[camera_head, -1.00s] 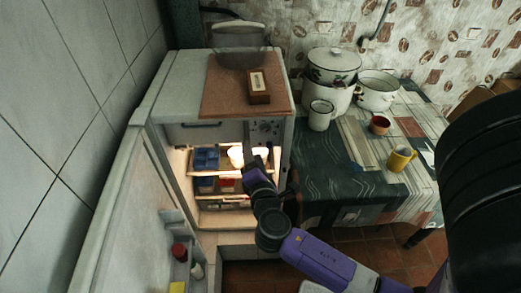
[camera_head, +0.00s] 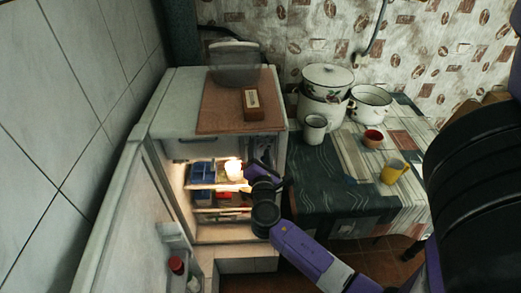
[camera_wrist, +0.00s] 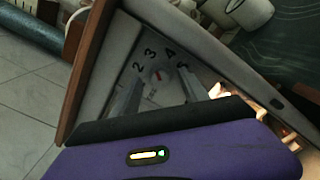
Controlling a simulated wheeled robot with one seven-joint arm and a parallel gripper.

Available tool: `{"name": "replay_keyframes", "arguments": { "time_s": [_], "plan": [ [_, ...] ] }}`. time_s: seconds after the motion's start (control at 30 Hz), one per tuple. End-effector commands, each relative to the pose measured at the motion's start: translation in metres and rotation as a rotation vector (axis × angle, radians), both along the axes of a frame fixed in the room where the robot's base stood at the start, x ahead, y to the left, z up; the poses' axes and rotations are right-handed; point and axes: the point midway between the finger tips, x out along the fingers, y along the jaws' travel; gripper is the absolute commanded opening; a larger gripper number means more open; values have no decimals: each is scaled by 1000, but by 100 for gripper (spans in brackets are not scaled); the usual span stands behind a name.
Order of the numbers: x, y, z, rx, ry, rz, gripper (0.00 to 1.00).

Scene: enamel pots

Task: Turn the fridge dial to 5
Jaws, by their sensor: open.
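The fridge (camera_head: 225,112) stands open, with its lit shelves showing. In the wrist view its dial (camera_wrist: 158,76) sits on a grey panel, with the numerals 2, 3, 4 and 5 readable around its upper side. A small red mark shows on the dial, near the 3 and 4; its exact setting is hard to read. The dial's lower part is hidden. My gripper (camera_wrist: 161,94) is open, its pale fingers either side of the dial; I cannot tell whether they touch it. In the head view my gripper (camera_head: 262,172) is at the fridge's upper right front.
The open fridge door (camera_head: 120,220) fills the left. A brown board (camera_head: 215,118) with a small box (camera_head: 252,104) lies on the fridge top. A table (camera_head: 320,175) at right holds enamel pots (camera_head: 325,82), a white mug (camera_head: 315,128) and a yellow mug (camera_head: 393,171).

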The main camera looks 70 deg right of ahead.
Motion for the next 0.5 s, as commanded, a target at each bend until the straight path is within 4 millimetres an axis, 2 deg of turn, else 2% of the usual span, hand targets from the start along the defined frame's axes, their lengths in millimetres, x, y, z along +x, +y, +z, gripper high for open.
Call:
{"name": "replay_keyframes", "arguments": {
  "time_s": [0.23, 0.27, 0.5],
  "plan": [
    [0, -1, 0, 0, 0, 0, 52],
    [0, -1, 0, 0, 0, 0, 48],
    [0, -1, 0, 0, 0, 0, 1]
  ]
}}
